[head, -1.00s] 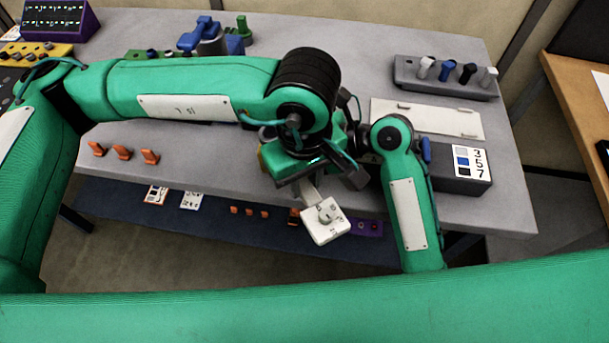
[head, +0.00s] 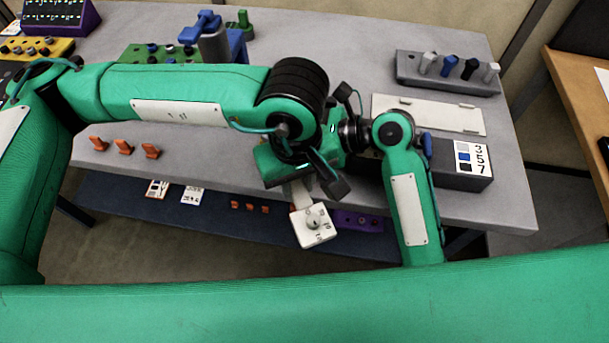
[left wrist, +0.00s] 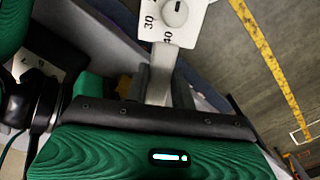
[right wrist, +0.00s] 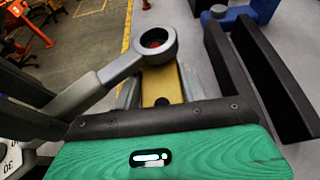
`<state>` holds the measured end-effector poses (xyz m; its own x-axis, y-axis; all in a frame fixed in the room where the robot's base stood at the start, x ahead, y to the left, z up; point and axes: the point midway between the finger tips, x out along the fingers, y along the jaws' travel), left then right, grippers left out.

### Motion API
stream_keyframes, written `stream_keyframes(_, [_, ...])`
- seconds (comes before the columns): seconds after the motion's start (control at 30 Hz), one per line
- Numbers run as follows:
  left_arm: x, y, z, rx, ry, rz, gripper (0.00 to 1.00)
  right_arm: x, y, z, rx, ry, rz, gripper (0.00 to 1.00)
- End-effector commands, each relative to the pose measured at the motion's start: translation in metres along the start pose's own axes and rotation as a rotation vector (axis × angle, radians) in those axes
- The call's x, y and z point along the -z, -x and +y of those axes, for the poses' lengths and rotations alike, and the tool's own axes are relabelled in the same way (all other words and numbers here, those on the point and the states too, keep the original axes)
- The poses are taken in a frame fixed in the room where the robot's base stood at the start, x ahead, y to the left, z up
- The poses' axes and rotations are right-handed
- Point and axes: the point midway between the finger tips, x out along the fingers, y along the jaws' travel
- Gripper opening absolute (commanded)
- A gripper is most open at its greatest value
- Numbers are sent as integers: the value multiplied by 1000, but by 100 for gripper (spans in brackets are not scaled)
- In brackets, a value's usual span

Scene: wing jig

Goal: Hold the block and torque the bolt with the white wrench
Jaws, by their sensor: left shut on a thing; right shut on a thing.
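The white wrench has a square dial head (head: 313,225) that hangs past the table's front edge in the head view. My left gripper (left wrist: 163,85) is shut on its shaft; the dial (left wrist: 175,18) shows 30 and 40. My right gripper (right wrist: 158,92) is shut on a yellow block (right wrist: 162,84). The wrench's grey ring end (right wrist: 155,40) lies over the block's far end in the right wrist view. Something reddish-brown shows inside the ring; I cannot tell if it is fully seated on the bolt. In the head view my left arm hides the block and ring.
A grey rack (head: 445,78) with several coloured handles stands at the back right. A white panel (head: 428,115) and a dark box (head: 462,178) labelled 3, 5, 7 lie before it. Orange clips (head: 124,147) stand at the left front. A blue shelf (head: 120,205) runs below.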

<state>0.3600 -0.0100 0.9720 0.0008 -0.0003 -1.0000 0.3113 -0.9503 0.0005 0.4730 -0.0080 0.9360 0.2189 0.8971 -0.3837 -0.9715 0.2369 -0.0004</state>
Motion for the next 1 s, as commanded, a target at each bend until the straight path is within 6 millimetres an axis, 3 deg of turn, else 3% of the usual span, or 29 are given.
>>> stream_keyframes(0.2, [0, -4, -12, 3, -85, -3, 0, -1, 0, 0, -1, 0, -3, 6])
stream_keyframes(0.63, [1, -2, -15, 0, -111, -1, 0, -1, 0, 0, 0, 0, -2, 6])
stream_keyframes(1.0, [6, -2, -36, 0, -284, 0, 0, -1, 0, 0, 0, 0, -2, 6])
